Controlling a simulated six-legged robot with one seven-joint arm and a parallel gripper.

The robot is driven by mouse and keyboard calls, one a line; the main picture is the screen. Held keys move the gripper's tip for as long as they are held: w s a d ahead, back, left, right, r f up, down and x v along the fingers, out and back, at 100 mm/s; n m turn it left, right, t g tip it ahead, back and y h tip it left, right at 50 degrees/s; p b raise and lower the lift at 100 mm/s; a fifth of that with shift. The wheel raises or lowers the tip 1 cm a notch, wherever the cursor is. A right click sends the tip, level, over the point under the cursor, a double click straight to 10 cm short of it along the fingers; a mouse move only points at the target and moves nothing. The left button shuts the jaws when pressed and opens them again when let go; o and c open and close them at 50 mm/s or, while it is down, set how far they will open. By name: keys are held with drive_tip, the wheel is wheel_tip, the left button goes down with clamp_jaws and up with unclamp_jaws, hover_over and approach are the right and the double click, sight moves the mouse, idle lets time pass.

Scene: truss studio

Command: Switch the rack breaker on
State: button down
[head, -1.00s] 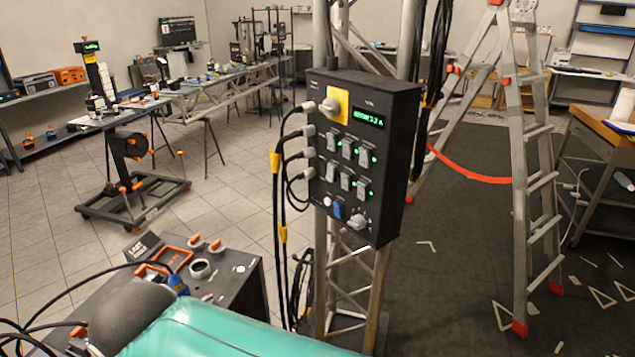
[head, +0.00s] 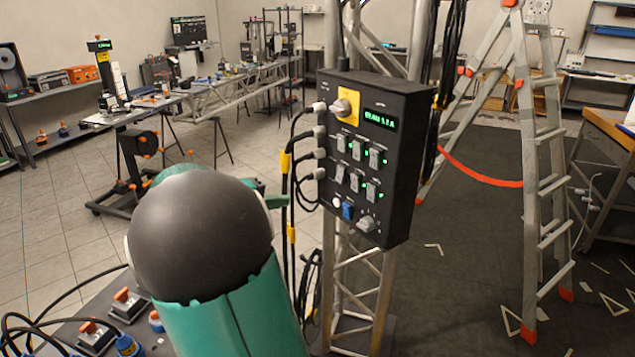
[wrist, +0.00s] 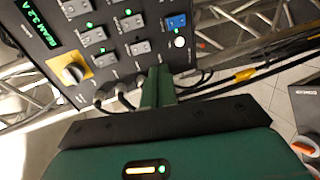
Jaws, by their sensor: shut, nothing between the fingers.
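A black breaker box (head: 372,155) hangs on the truss. It carries a grey rotary knob (head: 341,107) on a yellow plate, a lit green display (head: 380,119), two rows of grey toggle switches (head: 356,149) with green lamps, a blue switch (head: 347,210) and a lower rotary knob (head: 367,224). Its labels are too small to read. The box also shows in the wrist view (wrist: 112,62), turned on its side. My gripper (wrist: 160,76) is shut and empty, its green fingers near the box's edge below the switches. Contact cannot be told. In the head view my arm hides most of it.
Black cables (head: 301,150) with yellow bands plug into the box's left side. A metal truss (head: 350,285) stands behind it. A stepladder (head: 540,150) and red strap (head: 480,172) are to the right. A low dark console (head: 100,325) is at lower left.

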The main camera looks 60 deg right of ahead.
sight(338, 181)
drive_tip(key=d, duration=0.1)
drive_tip(key=d+h, duration=0.1)
drive_tip(key=d, duration=0.1)
drive_tip(key=shift+w+r+g, duration=0.2)
drive_tip(key=shift+r+g, duration=0.15)
drive_tip(key=shift+g, duration=0.05)
drive_tip(key=x, duration=1.3)
drive_tip(key=shift+s+d+r, duration=0.1)
drive_tip(key=shift+s+d, duration=0.1)
drive_tip(key=shift+d, duration=0.2)
drive_tip(key=shift+s+d, duration=0.1)
drive_tip(key=shift+d, duration=0.1)
